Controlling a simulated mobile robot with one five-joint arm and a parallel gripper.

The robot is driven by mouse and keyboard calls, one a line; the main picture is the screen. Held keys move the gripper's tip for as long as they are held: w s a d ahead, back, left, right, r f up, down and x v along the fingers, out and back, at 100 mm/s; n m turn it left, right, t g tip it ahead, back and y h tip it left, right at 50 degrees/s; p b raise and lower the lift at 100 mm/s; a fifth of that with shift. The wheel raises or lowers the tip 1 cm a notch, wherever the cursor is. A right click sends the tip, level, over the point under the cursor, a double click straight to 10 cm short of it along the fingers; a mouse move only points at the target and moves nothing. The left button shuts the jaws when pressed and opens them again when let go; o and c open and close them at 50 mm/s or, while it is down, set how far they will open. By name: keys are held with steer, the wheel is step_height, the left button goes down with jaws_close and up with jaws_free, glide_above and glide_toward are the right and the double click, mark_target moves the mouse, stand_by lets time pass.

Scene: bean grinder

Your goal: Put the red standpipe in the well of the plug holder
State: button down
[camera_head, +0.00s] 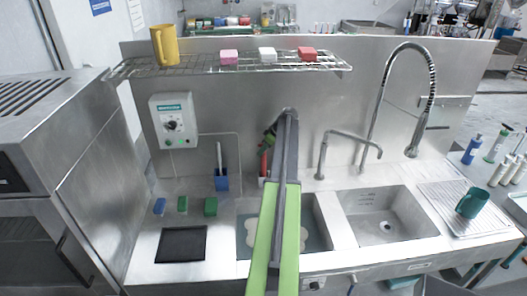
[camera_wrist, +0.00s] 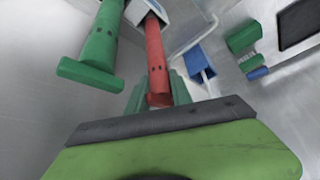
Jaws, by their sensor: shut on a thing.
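The red standpipe (camera_wrist: 156,55) shows in the wrist view with its near end between my gripper's green fingers (camera_wrist: 158,98). My gripper is shut on it. In the head view the red standpipe (camera_head: 264,164) shows upright as a short strip left of my arm, below my gripper (camera_head: 269,138). Its far end meets the pale plug holder (camera_wrist: 150,10) at the top of the wrist view. I cannot tell whether that end is inside a well or just above it. The plug holder (camera_head: 262,181) is mostly hidden by my arm in the head view.
A green standpipe with a crossbar (camera_wrist: 91,75) is close beside the red one. A blue brush holder (camera_head: 222,182) is to the left, with sponges (camera_head: 183,204) farther left. Two sink basins (camera_head: 380,226) lie in front and right. A wire shelf (camera_head: 190,67) hangs above.

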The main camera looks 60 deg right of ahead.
steer(key=c, duration=1.1)
jaws_free()
steer(key=shift+c, duration=0.2)
steer(key=p+v, duration=1.1)
steer(key=v, duration=0.1)
steer(key=shift+r, duration=0.1)
